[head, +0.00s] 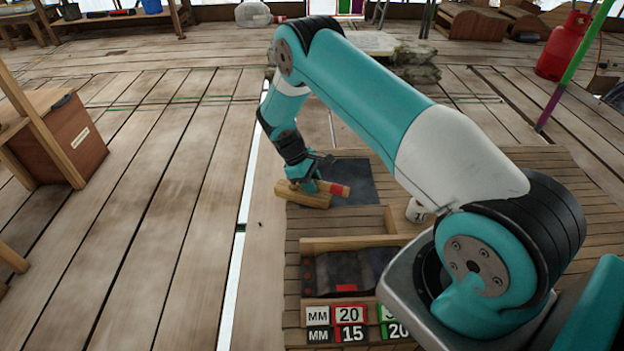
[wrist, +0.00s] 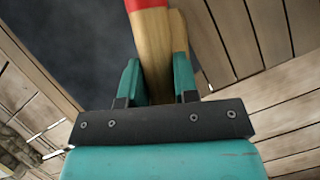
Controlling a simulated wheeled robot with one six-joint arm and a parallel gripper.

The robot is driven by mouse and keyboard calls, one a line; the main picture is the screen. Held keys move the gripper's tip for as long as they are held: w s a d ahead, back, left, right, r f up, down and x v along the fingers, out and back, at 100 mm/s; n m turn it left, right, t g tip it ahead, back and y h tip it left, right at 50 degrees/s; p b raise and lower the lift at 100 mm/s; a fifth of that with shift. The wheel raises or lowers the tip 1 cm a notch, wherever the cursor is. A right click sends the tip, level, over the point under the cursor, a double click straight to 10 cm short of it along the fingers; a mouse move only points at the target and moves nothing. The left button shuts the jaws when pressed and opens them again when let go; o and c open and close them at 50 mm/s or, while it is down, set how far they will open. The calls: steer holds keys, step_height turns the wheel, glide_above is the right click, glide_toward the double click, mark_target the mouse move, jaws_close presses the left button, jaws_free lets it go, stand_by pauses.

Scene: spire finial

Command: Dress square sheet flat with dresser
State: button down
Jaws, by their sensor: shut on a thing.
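The dresser (head: 291,194) is a pale wooden block with a handle that ends in a red tip. My gripper (head: 310,187) is shut on its wooden handle, and the red end points right in the head view. In the wrist view the handle (wrist: 154,50) sits between the two teal fingers of my gripper (wrist: 157,75). The square sheet (head: 352,176) is dark grey and lies on the planks. The dresser is at its left edge; I cannot tell whether it touches the sheet. The sheet also fills the upper left of the wrist view (wrist: 70,35). My wrist hides part of the sheet.
A wooden tray (head: 345,244) with dark pieces inside lies nearer me, with number cards (head: 349,314) before it. A small white marked object (head: 415,211) is to the right. A wooden box (head: 62,143) stands left, with clear planks between.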

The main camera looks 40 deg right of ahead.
steer(key=shift+f, duration=0.2)
steer(key=shift+r, duration=0.1)
steer(key=shift+r+p, duration=1.9)
steer(key=shift+r, duration=0.15)
